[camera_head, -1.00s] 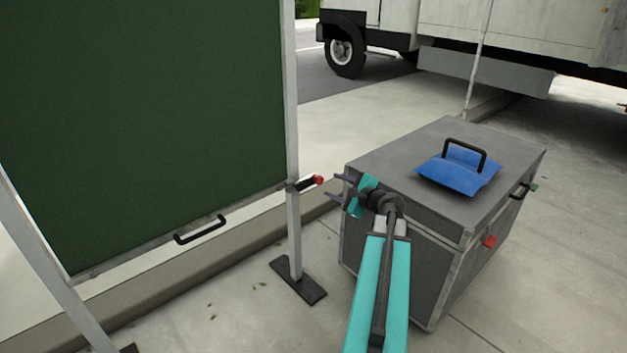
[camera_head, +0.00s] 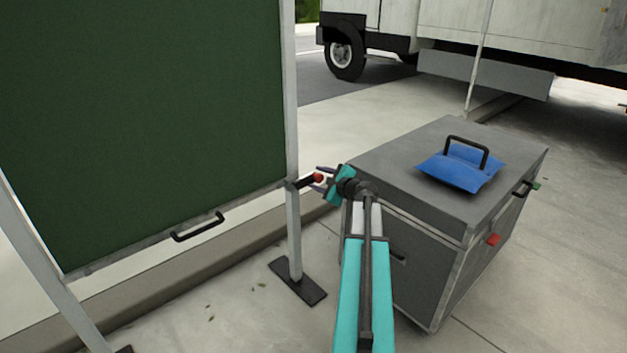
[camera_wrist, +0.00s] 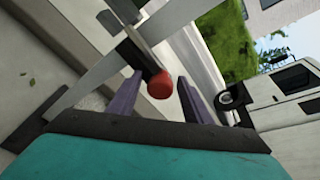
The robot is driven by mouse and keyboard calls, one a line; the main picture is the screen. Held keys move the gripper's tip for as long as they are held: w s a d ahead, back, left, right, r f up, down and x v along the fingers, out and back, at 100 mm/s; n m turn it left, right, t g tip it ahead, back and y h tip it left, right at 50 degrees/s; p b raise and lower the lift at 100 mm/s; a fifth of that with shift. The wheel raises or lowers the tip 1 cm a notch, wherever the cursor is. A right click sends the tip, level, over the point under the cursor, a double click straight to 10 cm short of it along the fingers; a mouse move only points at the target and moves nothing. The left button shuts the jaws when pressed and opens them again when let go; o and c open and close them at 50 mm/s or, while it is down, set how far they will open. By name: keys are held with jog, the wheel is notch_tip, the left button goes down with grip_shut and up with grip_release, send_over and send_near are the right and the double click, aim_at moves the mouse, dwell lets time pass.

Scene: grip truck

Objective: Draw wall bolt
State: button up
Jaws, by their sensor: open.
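The wall bolt is a short black rod with a red knob (camera_head: 318,177) at its end. It sticks out to the right from the lower right post of the green wall panel (camera_head: 150,120). My gripper (camera_head: 322,179) is at the knob, its jaws open with the knob between the fingers. In the wrist view the red knob (camera_wrist: 160,84) lies between the two purple fingers of my gripper (camera_wrist: 160,95), nearer the left one. Whether a finger touches it I cannot tell.
A grey case (camera_head: 425,235) stands just right of my arm, with a blue pad (camera_head: 462,172) on its lid. The panel has a black handle (camera_head: 198,228) along its bottom edge and a post on a dark foot (camera_head: 298,282). A truck (camera_head: 480,45) is parked behind.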

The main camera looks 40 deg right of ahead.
aim_at(313, 176)
jog(key=shift+b+x, duration=0.35)
jog(key=shift+x, duration=1.25)
